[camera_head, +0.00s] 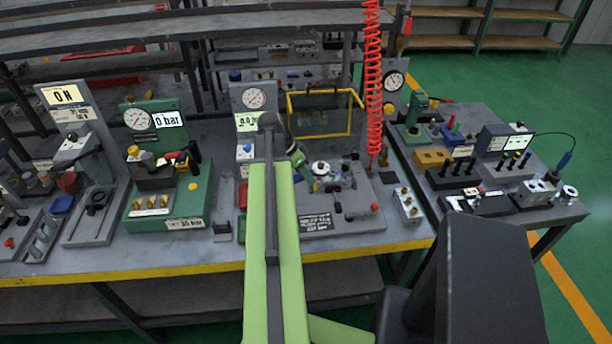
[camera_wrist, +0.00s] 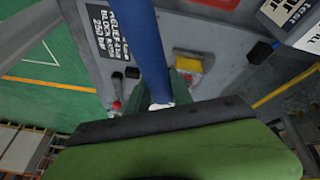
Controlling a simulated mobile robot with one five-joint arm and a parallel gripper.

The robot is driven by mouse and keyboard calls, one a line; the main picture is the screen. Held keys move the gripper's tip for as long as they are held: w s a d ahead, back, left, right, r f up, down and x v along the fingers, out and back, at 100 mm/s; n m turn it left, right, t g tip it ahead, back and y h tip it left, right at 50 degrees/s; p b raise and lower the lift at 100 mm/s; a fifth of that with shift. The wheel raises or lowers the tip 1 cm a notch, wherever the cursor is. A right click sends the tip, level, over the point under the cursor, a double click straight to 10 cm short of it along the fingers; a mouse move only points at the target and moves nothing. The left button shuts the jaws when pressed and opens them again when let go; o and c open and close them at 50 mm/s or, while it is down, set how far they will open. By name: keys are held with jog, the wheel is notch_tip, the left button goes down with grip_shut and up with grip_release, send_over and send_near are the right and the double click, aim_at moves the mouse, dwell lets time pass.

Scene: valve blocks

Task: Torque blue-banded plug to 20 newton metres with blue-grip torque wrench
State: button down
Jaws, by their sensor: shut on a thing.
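A blue cylindrical grip (camera_wrist: 148,45), taken to be the torque wrench's handle, runs down the wrist view to my gripper (camera_wrist: 162,112). My gripper is shut on it; the dark bar and green body of the gripper hide its lower end. In the head view my green arm reaches over the middle of the bench, and the gripper end (camera_head: 296,156) is mostly hidden behind it. Near it is the valve block fixture (camera_head: 352,190), with a white round part (camera_head: 320,168) on top. I cannot make out the blue-banded plug; it is too small or hidden.
A black label plate (camera_head: 315,222) lies at the fixture's front; a labelled surface (camera_wrist: 105,35) also shows in the wrist view. A green test stand (camera_head: 165,205) stands left. A red coiled hose (camera_head: 373,85) hangs behind. A side table (camera_head: 535,215) at right carries tools and a display.

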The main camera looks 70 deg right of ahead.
jog(key=shift+f+b, duration=1.3)
dwell(0.4)
jog(key=shift+w+d+m+y, duration=0.4)
jog(key=shift+w+d+m, duration=0.5)
jog(key=shift+d, duration=0.1)
jog(key=shift+d, duration=0.1)
jog(key=shift+w+d+m+g+y, duration=0.35)
jog(key=shift+w+d+m, duration=0.3)
jog(key=shift+d+m, duration=0.3)
jog(key=shift+w+d+m, duration=0.15)
jog(key=shift+d+m, duration=0.2)
jog(key=shift+d, duration=0.1)
jog(key=shift+s+a+n, duration=0.3)
jog(key=shift+a+n, duration=0.2)
jog(key=shift+a, duration=0.1)
jog(key=shift+s+a+n, duration=0.3)
jog(key=shift+a+n, duration=0.2)
jog(key=shift+a, duration=0.05)
